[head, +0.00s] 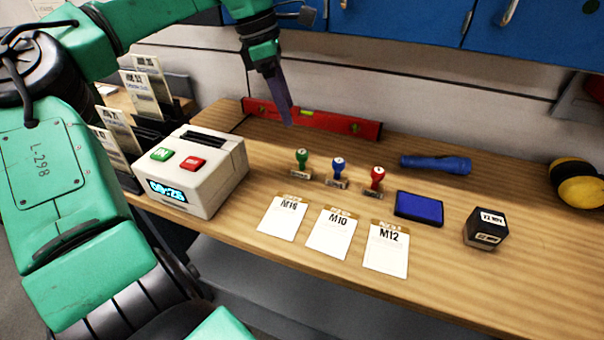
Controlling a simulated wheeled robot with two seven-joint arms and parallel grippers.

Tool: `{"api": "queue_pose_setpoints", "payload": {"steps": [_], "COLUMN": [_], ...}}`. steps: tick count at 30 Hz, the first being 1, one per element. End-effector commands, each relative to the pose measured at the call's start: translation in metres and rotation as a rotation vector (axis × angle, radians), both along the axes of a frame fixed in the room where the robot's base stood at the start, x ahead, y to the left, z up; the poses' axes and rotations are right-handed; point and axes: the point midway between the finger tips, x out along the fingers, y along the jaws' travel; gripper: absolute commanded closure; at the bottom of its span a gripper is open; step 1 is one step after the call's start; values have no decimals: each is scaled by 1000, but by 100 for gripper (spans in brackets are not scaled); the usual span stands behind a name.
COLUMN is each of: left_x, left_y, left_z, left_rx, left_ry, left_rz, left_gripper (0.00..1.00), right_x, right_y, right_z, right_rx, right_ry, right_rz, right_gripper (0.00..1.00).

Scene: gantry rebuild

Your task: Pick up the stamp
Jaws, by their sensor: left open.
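Three hand stamps stand upright in a row on the wooden bench: a green-handled stamp (302,160), a blue-handled stamp (338,168) and a red-handled stamp (376,179). A black block-shaped stamp (485,228) with white labels stands further right. A blue ink pad (418,208) lies between the red stamp and the black block. My left gripper (287,118) points down above the back of the bench, up and slightly left of the green stamp. It is open, empty and apart from every stamp; its fingers overlap in this view. My right gripper is not in view.
Three cards (333,235) lie in front of the stamps. A white time clock (200,172) with green and red buttons stands left. A red level (340,124), a blue torch (436,164) and yellow ear defenders (578,185) lie behind and right. Blue cabinets (400,25) hang above.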

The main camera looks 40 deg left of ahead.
Motion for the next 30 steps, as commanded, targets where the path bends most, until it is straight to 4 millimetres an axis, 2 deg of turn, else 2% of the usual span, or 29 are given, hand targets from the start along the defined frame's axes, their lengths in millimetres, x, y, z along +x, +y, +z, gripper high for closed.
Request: {"api": "queue_pose_setpoints", "payload": {"steps": [7,14,19,22,27,29,30], "left_x": [10,17,22,24,25,25,25], "left_y": [-13,-17,-20,-22,-22,-22,-22], "left_z": [-57,-88,-121,-129,-130,-130,-130], "left_rx": [-4,-2,-2,-1,0,-1,0], "left_ry": [5,4,6,2,0,1,1], "left_rz": [-3,0,-2,-1,0,0,-1], "left_gripper": [29,29,29,29,29,52,67], "right_x": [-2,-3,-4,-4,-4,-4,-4], "right_y": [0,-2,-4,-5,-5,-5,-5], "right_z": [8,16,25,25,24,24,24], "right_rx": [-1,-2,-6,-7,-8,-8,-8], "right_ry": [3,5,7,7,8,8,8], "right_rz": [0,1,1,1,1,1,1], "right_gripper": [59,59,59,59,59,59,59]}}
